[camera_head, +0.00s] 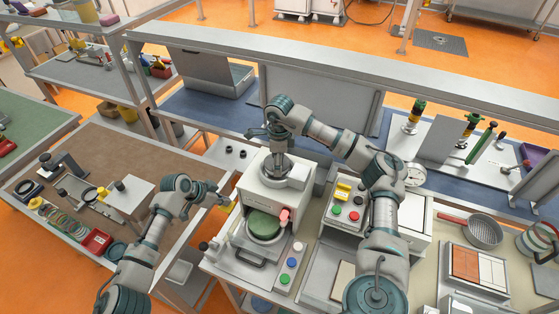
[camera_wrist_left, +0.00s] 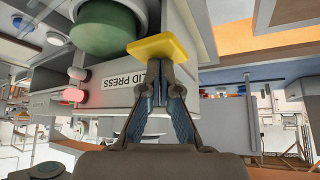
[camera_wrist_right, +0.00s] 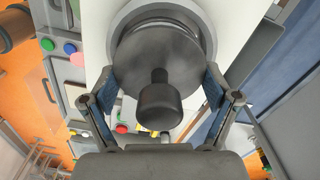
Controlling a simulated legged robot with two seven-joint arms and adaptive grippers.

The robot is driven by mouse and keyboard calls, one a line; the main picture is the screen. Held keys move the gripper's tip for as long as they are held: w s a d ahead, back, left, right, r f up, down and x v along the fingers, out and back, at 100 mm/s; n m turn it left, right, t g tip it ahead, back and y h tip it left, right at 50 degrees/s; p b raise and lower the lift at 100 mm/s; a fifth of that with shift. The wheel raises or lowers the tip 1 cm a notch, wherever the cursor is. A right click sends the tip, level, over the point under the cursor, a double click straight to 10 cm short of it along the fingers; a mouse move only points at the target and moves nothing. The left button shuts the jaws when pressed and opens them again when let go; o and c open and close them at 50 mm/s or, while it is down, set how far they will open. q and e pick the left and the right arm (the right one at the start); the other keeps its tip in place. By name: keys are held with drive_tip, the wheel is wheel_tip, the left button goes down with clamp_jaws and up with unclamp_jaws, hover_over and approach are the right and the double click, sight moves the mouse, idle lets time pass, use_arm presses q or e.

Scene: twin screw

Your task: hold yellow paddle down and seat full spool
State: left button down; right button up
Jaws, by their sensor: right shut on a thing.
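The yellow paddle (camera_wrist_left: 158,47) sticks out from the side of a white machine labelled "LID PRESS" (camera_wrist_left: 125,77). My left gripper (camera_wrist_left: 160,66) has its fingertips together against the paddle; in the head view the yellow paddle (camera_head: 226,201) is at the machine's left side. The grey spool (camera_wrist_right: 158,60), with a dark knob on top, sits at a round opening on the machine's top. My right gripper (camera_wrist_right: 160,85) is shut on the spool's rim, one finger on each side. In the head view the right gripper (camera_head: 270,133) is above it; the spool's underside is hidden.
A green disc (camera_head: 263,225) sits at the machine's front below a lit red lamp (camera_head: 284,215). A button box (camera_head: 347,204) stands to the right, close to my right arm. A sieve (camera_head: 485,231) lies farther right. The brown table (camera_head: 135,150) is at left.

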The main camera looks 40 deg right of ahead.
drive_tip(key=shift+d+f, duration=0.15)
drive_tip(key=shift+f, duration=0.9)
drive_tip(key=shift+f, duration=0.1)
